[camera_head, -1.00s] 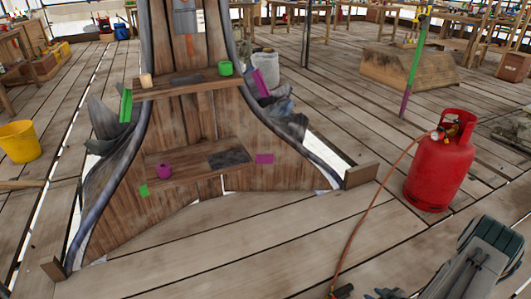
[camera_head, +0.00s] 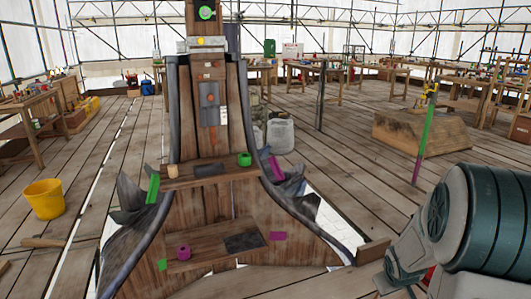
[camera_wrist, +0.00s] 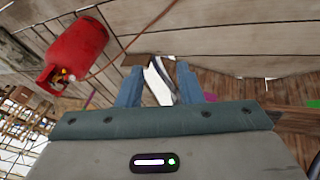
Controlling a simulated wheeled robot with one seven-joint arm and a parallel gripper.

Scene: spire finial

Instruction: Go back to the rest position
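My gripper (camera_wrist: 159,80) shows in the wrist view with its two blue fingers apart and nothing between them. Behind the fingers are the plank floor and a white gap beside the spire's foot. In the head view my arm fills the lower right, and the gripper itself is not clear there. The wooden spire (camera_head: 212,120) stands left of centre, apart from my arm. Its upper shelf (camera_head: 215,176) carries a green ring, a dark block and a pale cylinder. Its lower shelf (camera_head: 205,255) carries a magenta ring and a dark slab.
A red gas bottle (camera_wrist: 76,50) with an orange hose lies at the upper left of the wrist view; my arm mostly hides it in the head view. A yellow bucket (camera_head: 44,199) stands left. Workbenches line the back. A green-and-magenta pole (camera_head: 424,140) stands right.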

